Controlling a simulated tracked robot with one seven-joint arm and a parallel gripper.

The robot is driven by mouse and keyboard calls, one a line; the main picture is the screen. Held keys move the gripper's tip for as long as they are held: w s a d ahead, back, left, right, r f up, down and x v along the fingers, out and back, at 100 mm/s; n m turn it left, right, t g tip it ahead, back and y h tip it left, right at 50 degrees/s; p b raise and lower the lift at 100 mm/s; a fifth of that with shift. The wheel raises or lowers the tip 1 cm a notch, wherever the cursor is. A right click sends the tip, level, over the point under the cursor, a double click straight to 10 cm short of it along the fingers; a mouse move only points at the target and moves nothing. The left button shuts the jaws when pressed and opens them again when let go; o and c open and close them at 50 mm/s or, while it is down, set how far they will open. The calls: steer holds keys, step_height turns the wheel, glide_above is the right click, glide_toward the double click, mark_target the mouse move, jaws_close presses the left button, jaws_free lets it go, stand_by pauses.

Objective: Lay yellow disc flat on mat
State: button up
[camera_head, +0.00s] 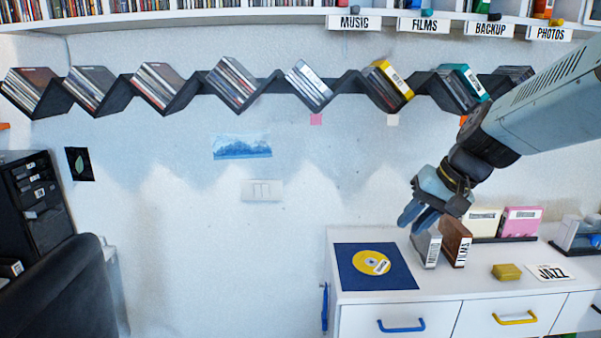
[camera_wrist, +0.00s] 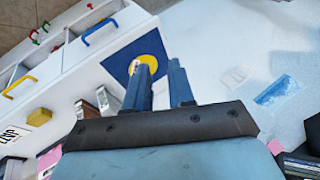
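The yellow disc (camera_head: 364,257) lies flat on the dark blue square mat (camera_head: 350,281), on the white cabinet top. It has a white label. In the wrist view the disc (camera_wrist: 150,46) shows beyond my fingers, partly hidden by one of them, on the mat (camera_wrist: 117,64). My gripper (camera_head: 415,220) is above the cabinet, up and to the right of the disc in the head view and apart from it. In the wrist view the two blue fingers of my gripper (camera_wrist: 161,70) stand apart with nothing between them.
A grey case (camera_head: 427,248) and a brown case (camera_head: 455,242) stand just right of the mat, close below my gripper. A yellow block (camera_head: 506,272) and a JAZZ card (camera_head: 551,272) lie further right. A zigzag shelf (camera_head: 271,87) of discs runs along the wall.

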steer(key=s+d+r+n+t+h, duration=0.1)
steer(key=s+r+n+t+h, duration=0.1)
steer(key=s, duration=0.7)
steer(key=shift+s+d+r+h, duration=0.3)
steer(key=shift+r+h, duration=0.35)
steer(key=shift+h, duration=0.55)
